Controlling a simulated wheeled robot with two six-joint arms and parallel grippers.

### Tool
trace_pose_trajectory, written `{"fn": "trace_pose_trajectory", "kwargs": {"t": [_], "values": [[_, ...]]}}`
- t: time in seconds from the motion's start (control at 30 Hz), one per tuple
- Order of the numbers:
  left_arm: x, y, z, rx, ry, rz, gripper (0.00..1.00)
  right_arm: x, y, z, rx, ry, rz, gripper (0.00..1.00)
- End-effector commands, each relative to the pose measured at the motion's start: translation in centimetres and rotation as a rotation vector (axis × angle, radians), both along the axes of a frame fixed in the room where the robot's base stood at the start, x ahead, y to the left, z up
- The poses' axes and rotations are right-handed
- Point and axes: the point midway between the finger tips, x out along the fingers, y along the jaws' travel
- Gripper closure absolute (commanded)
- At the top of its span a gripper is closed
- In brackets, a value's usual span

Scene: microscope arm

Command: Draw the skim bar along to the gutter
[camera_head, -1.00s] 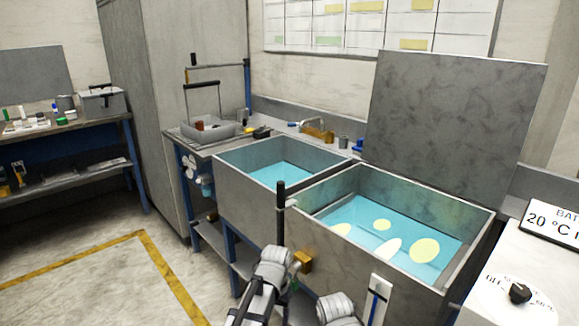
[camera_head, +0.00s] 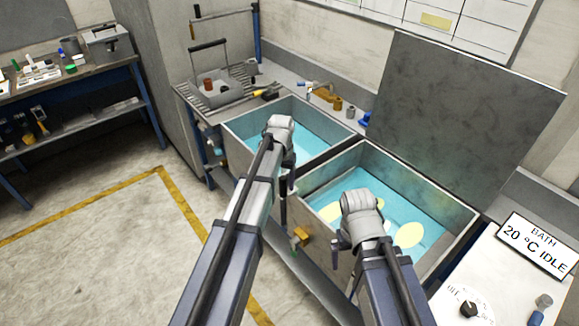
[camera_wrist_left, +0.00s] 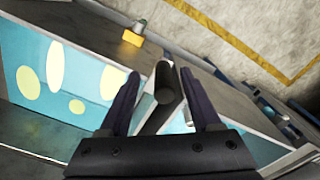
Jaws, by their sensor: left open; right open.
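The skim bar's upright black handle (camera_wrist_left: 165,82) shows end-on in the left wrist view, between the spread fingers of my open left gripper (camera_wrist_left: 160,74). I cannot tell whether either finger touches it. In the head view my left gripper (camera_head: 291,180) points down at the near left corner of the right tank (camera_head: 322,228), and my arm hides the handle. Pale yellow patches (camera_head: 409,234) float on that tank's blue liquid. My right gripper (camera_head: 338,243) is over the tank's front wall, its fingers mostly hidden. I cannot make out the gutter clearly.
A second tank (camera_head: 240,150) of blue liquid adjoins on the left. A raised grey panel (camera_head: 460,120) stands behind the right tank. A brass tap (camera_head: 301,236) is on the front wall. A bath control box (camera_head: 500,270) stands at the right. Open floor lies at left.

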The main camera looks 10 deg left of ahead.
Motion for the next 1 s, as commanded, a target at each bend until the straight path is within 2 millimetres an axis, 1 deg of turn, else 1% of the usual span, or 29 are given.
{"fn": "trace_pose_trajectory", "kwargs": {"t": [0.03,0.1,0.23,0.47,0.67,0.87,1.0], "values": [[0.3,0.3,1.5,-0.001,-0.001,0.003,0.36,0.0,0.0,1.5,0.000,0.000,0.000,0.00],[0.6,0.5,2.0,-0.002,-0.001,0.007,0.36,0.0,0.0,2.0,0.000,0.000,0.000,0.00],[0.7,0.8,2.4,-0.003,-0.002,0.009,0.36,0.0,0.0,2.4,0.000,0.001,0.000,0.00],[0.7,0.8,2.2,-0.003,-0.002,0.010,0.36,0.0,0.0,2.2,0.000,0.000,0.000,0.00],[0.7,0.8,1.2,-0.003,-0.002,0.009,0.36,0.0,0.0,1.2,0.000,0.000,0.000,0.00],[0.7,0.7,-0.9,-0.003,-0.003,0.009,0.36,0.0,0.0,-0.9,0.000,0.000,-0.001,0.00],[0.7,0.7,-2.8,-0.003,-0.003,0.009,0.36,0.0,0.0,-2.8,0.000,0.000,-0.002,0.00]]}}
